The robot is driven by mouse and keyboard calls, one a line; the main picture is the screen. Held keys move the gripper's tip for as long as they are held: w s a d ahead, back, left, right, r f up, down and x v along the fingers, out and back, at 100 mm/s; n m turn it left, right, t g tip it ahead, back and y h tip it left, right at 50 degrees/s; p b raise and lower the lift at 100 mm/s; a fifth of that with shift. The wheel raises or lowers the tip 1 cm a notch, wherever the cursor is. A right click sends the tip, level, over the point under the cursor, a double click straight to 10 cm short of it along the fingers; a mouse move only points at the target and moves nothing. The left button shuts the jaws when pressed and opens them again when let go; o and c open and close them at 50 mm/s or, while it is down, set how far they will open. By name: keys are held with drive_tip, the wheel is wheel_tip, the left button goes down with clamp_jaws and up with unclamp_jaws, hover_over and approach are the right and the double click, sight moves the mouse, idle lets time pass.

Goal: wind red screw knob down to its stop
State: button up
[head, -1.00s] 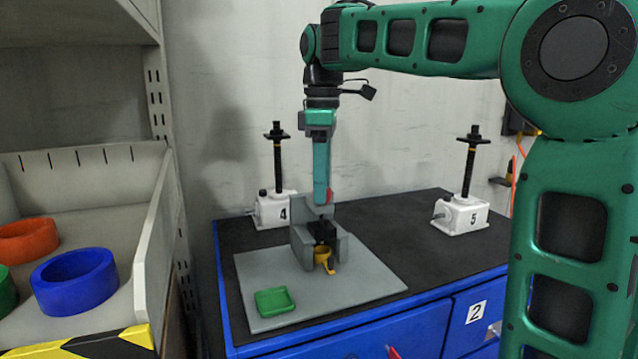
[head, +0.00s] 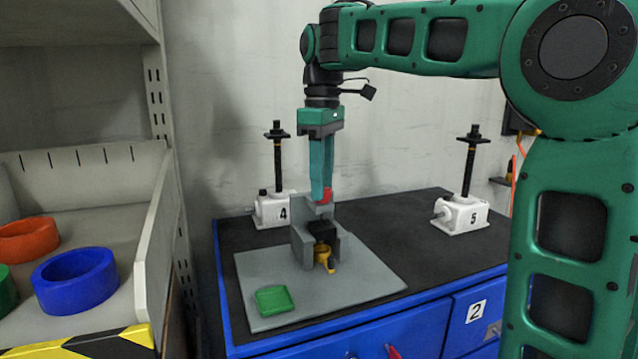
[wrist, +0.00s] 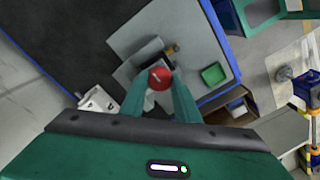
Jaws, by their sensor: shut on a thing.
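The red screw knob (head: 326,195) sits at the top of the grey fixture (head: 300,240). My gripper (head: 322,196) points down and is shut on the knob. In the wrist view the round red knob (wrist: 159,78) shows between my two green fingers (wrist: 159,92). A dark block (head: 322,229) and a yellow part (head: 325,256) are in the lower front of the fixture. The screw below the knob is mostly hidden by the fixture and my fingers, so I cannot tell how much thread is left.
A green tray (head: 275,300) lies on the grey base plate (head: 365,289). White screw jacks numbered 4 (head: 270,211) and 5 (head: 462,215) stand behind on the black bench top (head: 400,215). A shelf bin with rings (head: 75,281) is at left.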

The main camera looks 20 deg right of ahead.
drive_tip(key=m, duration=0.6)
drive_tip(key=shift+w+d+r+m, duration=0.1)
drive_tip(key=shift+m, duration=0.2)
drive_tip(key=m, duration=0.5)
drive_tip(key=shift+m, duration=0.3)
drive_tip(key=o, duration=1)
drive_tip(key=shift+o, duration=0.2)
drive_tip(key=shift+w+r, duration=0.1)
drive_tip(key=shift+r, duration=3.45)
